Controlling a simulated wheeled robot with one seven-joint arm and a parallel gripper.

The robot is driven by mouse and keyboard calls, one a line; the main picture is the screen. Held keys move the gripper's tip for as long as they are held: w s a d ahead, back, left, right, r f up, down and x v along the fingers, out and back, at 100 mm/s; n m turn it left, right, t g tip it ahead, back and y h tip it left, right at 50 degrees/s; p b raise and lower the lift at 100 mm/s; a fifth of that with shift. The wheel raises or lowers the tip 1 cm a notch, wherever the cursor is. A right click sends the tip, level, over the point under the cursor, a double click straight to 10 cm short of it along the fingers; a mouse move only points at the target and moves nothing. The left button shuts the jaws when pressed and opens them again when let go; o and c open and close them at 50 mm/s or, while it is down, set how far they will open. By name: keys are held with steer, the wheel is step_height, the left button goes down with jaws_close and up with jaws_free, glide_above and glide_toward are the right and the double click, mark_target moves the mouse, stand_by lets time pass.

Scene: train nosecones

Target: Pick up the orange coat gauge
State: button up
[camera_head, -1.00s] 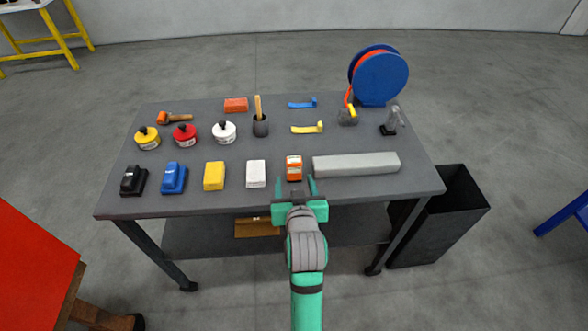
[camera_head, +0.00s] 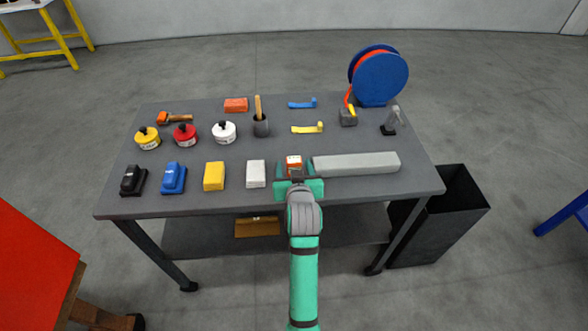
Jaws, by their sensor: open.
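The orange coat gauge (camera_head: 294,161) is a small orange block with a white patch on its top. It stands near the front edge of the grey table (camera_head: 330,195), between a white block and a long grey bar. My green gripper (camera_head: 294,168) is open at the gauge, with one finger on its left side and one on its right. My gripper's body hides the lower front of the gauge. I cannot tell whether the fingers touch it.
The long grey bar (camera_head: 356,164) lies close to the right of my gripper. The white block (camera_head: 256,174) is to the left, then a yellow block (camera_head: 214,176). A black bin (camera_head: 440,220) is beside the table.

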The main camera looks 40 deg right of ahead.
steer(key=c, duration=1.2)
steer(key=shift+r, duration=0.15)
